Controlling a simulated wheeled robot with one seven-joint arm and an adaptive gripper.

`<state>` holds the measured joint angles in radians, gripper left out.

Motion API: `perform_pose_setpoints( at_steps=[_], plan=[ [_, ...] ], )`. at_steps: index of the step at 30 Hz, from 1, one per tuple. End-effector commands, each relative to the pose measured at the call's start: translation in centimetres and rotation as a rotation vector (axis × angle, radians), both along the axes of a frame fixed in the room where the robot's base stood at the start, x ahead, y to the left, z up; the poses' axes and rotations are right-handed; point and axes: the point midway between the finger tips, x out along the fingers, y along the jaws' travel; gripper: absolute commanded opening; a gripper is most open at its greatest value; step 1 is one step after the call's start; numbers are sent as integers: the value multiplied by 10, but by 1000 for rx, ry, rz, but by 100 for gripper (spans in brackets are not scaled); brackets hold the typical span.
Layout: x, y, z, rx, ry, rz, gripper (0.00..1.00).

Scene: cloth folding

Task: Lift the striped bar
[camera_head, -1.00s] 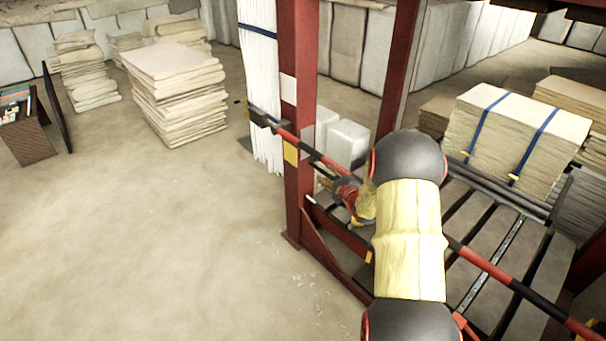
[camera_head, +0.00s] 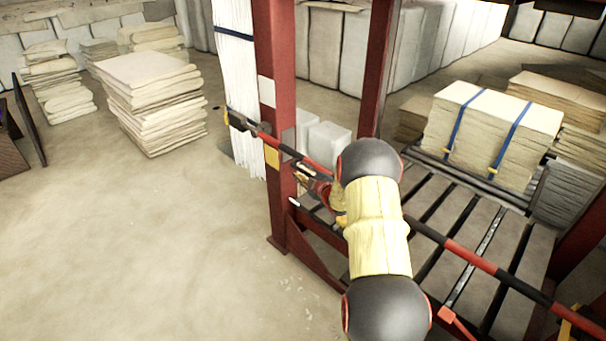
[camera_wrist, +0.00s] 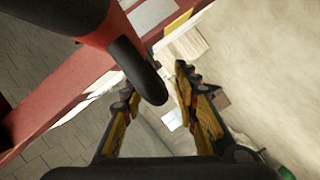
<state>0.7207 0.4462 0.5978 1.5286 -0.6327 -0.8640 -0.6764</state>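The striped bar (camera_head: 480,261) is red and black and slants across the front of the red rack, from upper left to lower right. Its left part passes in front of the near red post. My gripper (camera_head: 322,188) is beside the bar just right of that post, partly hidden by my arm. In the wrist view my gripper (camera_wrist: 155,88) has its two fingers apart, and the bar (camera_wrist: 120,50) reaches down from the top left into the gap between them. I cannot tell whether the fingers touch it.
The red post (camera_head: 278,120) stands close left of my gripper. A slatted platform (camera_head: 500,240) lies behind the bar, with a strapped cloth stack (camera_head: 490,135) on it. White hanging cloth (camera_head: 238,90) is left of the post. A folded stack (camera_head: 150,105) stands farther left; the front-left floor is clear.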

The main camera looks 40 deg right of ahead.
Motion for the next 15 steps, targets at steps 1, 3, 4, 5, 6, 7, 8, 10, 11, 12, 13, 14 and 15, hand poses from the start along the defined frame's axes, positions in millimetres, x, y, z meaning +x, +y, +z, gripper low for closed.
perform_pose_setpoints(
  at_steps=[1, 3, 4, 5, 6, 7, 8, 10, 11, 12, 13, 14, 15],
  plan=[
    [1, 0, 0, 0, -1, 0, 30],
    [2, 0, 1, 0, -1, 0, 30],
    [2, 0, 1, 0, -1, 0, 30],
    [2, 0, 1, 0, -1, -1, 30],
    [2, 0, 1, 0, -1, -1, 30],
    [2, 0, 1, 0, -1, -1, 30],
    [1, 0, 1, 0, -1, -1, 30],
    [1, 0, 1, 0, -1, -1, 26],
    [1, 0, 1, 0, -1, -1, 24],
    [1, 0, 1, 0, -1, -1, 22],
    [1, 0, 1, 0, -1, -1, 20],
    [1, 0, 1, 0, -1, -1, 18],
    [1, 0, 1, 0, -1, -1, 16]
  ],
)
